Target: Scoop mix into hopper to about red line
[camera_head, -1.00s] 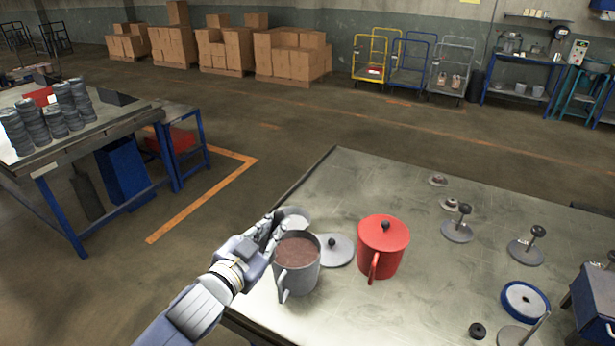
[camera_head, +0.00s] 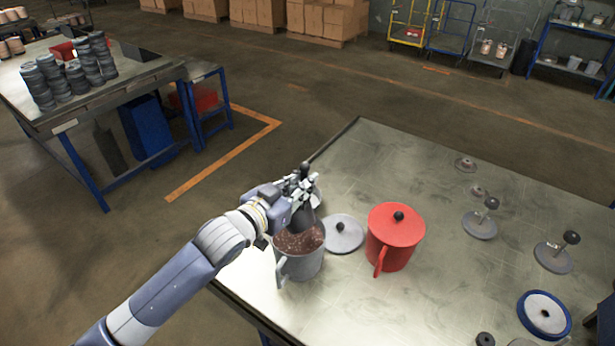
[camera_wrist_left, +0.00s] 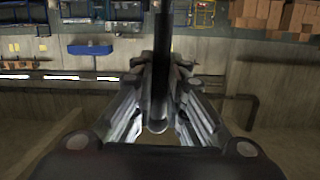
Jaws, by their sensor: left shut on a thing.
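A grey mug (camera_head: 300,262) with a handle stands near the table's left edge, with brown mix (camera_head: 300,240) inside. My left gripper (camera_head: 300,186) is above the mug, shut on a dark scoop (camera_head: 303,218) that reaches down to the mix. The scoop's lower end is hidden in the mug. In the left wrist view the fingers (camera_wrist_left: 160,88) close around its dark upright handle (camera_wrist_left: 161,45). A pale round thing, partly hidden, sits behind the gripper. I cannot make out a hopper or a red line. My right gripper is not in view.
A grey lid (camera_head: 343,236) lies beside the mug, and a red lidded pot (camera_head: 394,240) stands to its right. Discs with knobbed posts (camera_head: 480,222) and a blue-rimmed disc (camera_head: 544,314) are further right. The table's back middle is clear.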

